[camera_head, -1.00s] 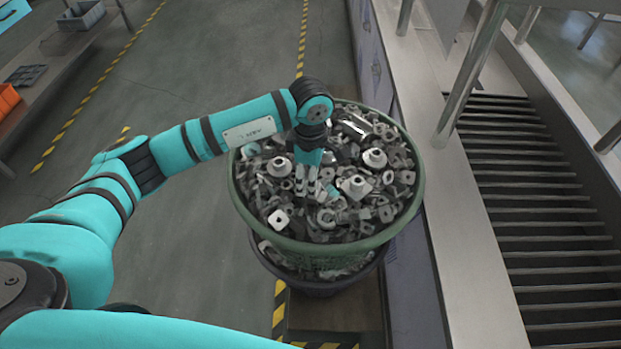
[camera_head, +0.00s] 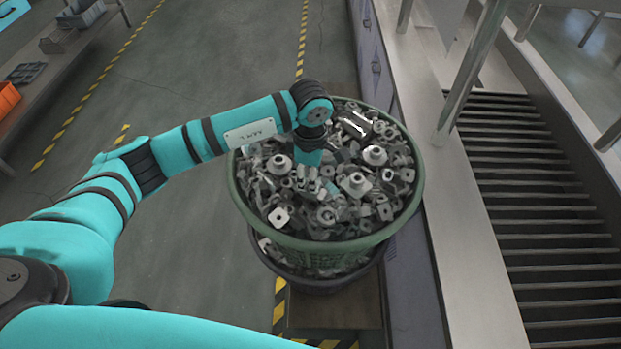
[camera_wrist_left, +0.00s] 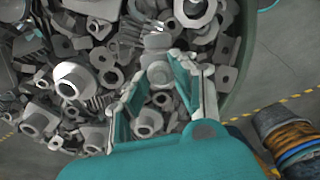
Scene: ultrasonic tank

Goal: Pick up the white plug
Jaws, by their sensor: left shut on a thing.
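A green basket (camera_head: 262,236) full of grey and whitish metal parts stands at the middle of the head view. My left gripper (camera_head: 307,180) reaches down from above into the heap, its fingertips among the parts. In the left wrist view, the left gripper (camera_wrist_left: 163,78) has its fingers drawn in on a small pale piece, which looks like the white plug (camera_wrist_left: 158,44), at the tips. Its lower part is hidden by the fingers, and similar pale parts lie close around it. My right gripper is not in view.
The basket's rim (camera_wrist_left: 243,60) passes close to the gripper. A metal-edged conveyor with dark slats (camera_head: 545,215) runs along the right. A shelf with an orange bin (camera_head: 8,98) stands at the far left. The floor between is clear.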

